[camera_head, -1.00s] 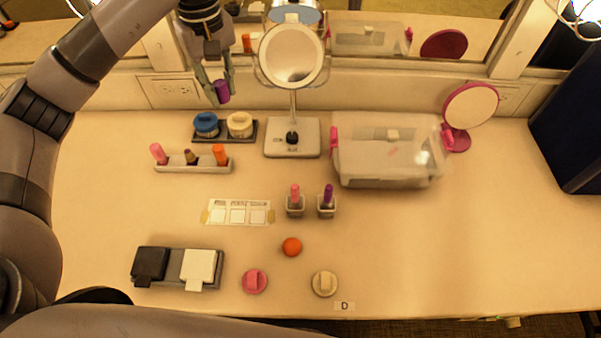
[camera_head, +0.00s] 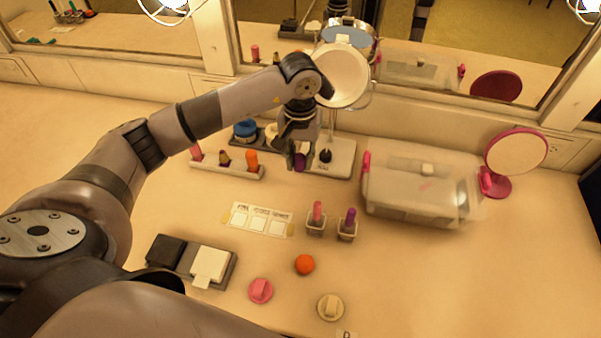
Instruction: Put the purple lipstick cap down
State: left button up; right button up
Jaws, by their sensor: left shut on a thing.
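My left gripper (camera_head: 297,160) points down and is shut on the purple lipstick cap (camera_head: 300,163). It is in front of the standing mirror's base, right of the lipstick rack. The picture does not clearly show the cap's height above the table. An uncapped purple lipstick (camera_head: 350,217) stands in a small clear holder (camera_head: 347,234). A pink lipstick (camera_head: 318,210) stands in a like holder (camera_head: 315,228) to its left. My right gripper is not in view.
A rack (camera_head: 226,170) holds pink, brown and orange pieces. The standing mirror (camera_head: 343,76) is behind my gripper. A clear box (camera_head: 415,202) with pink latches and a pink mirror (camera_head: 514,152) stand right. An orange ball (camera_head: 304,264) lies in front. The table's right front is clear.

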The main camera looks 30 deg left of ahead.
aim_at(300, 184)
pick_arm(q)
notch_tip(300, 184, down, 3)
jog(key=shift+r, duration=0.1)
notch_tip(300, 184, down, 4)
jog(key=shift+f+p, duration=0.1)
jog(key=shift+p, duration=0.25)
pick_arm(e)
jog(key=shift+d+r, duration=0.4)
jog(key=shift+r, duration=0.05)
pick_arm(q)
jog(key=shift+f, duration=0.1)
jog(key=o, duration=0.7)
jog(key=shift+o, duration=0.3)
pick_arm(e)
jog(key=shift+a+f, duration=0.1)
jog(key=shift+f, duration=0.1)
